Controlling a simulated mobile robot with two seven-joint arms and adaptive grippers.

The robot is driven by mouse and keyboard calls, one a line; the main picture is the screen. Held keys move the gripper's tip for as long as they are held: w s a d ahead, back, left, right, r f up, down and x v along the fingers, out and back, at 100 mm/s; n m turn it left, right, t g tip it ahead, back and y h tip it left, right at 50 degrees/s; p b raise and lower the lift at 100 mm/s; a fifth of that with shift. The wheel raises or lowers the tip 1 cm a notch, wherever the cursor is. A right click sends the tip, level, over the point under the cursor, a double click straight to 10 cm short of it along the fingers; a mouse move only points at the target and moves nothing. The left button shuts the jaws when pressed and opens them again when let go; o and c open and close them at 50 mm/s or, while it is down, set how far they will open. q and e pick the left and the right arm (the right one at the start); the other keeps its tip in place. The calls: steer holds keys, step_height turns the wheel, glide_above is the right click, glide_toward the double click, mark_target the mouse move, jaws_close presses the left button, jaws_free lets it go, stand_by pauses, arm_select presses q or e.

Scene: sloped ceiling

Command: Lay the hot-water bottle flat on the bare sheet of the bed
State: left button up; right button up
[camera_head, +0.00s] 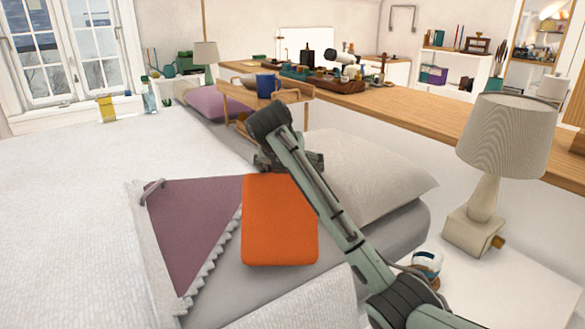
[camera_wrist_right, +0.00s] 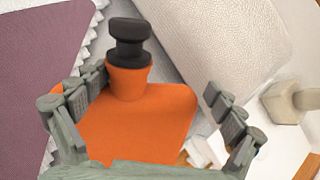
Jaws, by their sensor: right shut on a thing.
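The orange hot-water bottle (camera_head: 280,225) shows its broad face in the head view, beside the purple turned-back cover. My right gripper (camera_head: 287,160) is at its upper end, shut on it. In the right wrist view the bottle's orange body (camera_wrist_right: 135,130) and black stopper (camera_wrist_right: 128,38) lie between the fingers of the right gripper (camera_wrist_right: 155,88), nearer the left finger. The bare grey sheet (camera_head: 235,292) of the bed shows below and left of the bottle. I cannot tell whether the bottle touches the sheet. My left gripper is not in view.
A pale pillow (camera_head: 375,175) lies right of the bottle, partly behind my right arm. The purple cover (camera_head: 190,225) has a scalloped edge. A lamp (camera_head: 485,195) stands at right.

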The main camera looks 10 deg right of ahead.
steer(key=shift+w+d+f+g, duration=0.1)
steer(key=shift+w+f+g, duration=0.15)
steer(key=shift+w, duration=0.2)
steer(key=shift+w+d+f+g+y, duration=0.15)
steer(key=shift+w+f+g+y, duration=0.15)
steer(key=shift+w+f+g, duration=0.7)
steer(key=shift+w+f, duration=0.1)
steer(key=shift+f, duration=0.1)
steer(key=shift+w+d+f+g, duration=0.15)
steer(key=shift+w+f+g, duration=0.25)
steer(key=shift+f, duration=0.25)
steer(key=shift+w+d+f+g, duration=0.1)
steer(key=shift+w+f+g, duration=0.15)
steer(key=shift+w+f, duration=0.3)
steer(key=shift+s+f, duration=0.1)
steer(key=shift+f, duration=0.1)
